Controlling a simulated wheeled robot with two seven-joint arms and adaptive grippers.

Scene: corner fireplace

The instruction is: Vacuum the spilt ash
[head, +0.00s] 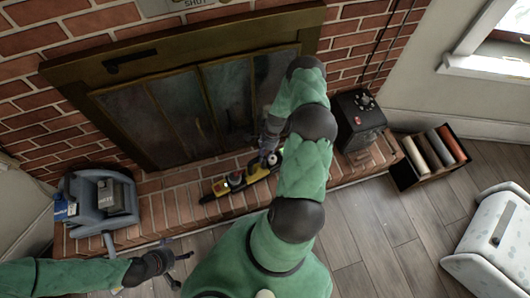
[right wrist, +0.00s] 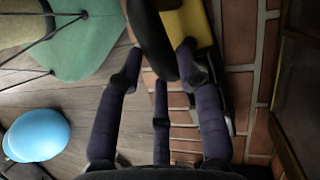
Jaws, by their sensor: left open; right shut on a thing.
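A yellow and black device that looks like a handheld vacuum (head: 232,183) lies along the brick hearth in front of the fireplace. In the right wrist view, its yellow body (right wrist: 190,25) and black handle (right wrist: 150,40) show between my fingers. My right gripper (head: 269,156) is shut on the black handle; it also shows in the right wrist view (right wrist: 157,62). My arm hides part of the device in the head view. My left gripper (head: 177,268) is open and empty above the floor at the lower left. I cannot make out the spilt ash in either view.
A grey machine (head: 97,205) stands at the hearth's left end. A black box with knobs (head: 357,119) stands at its right end. A crate with coloured rolls (head: 428,157) and a white bin (head: 495,240) stand right. The fireplace doors (head: 190,108) are close behind the device.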

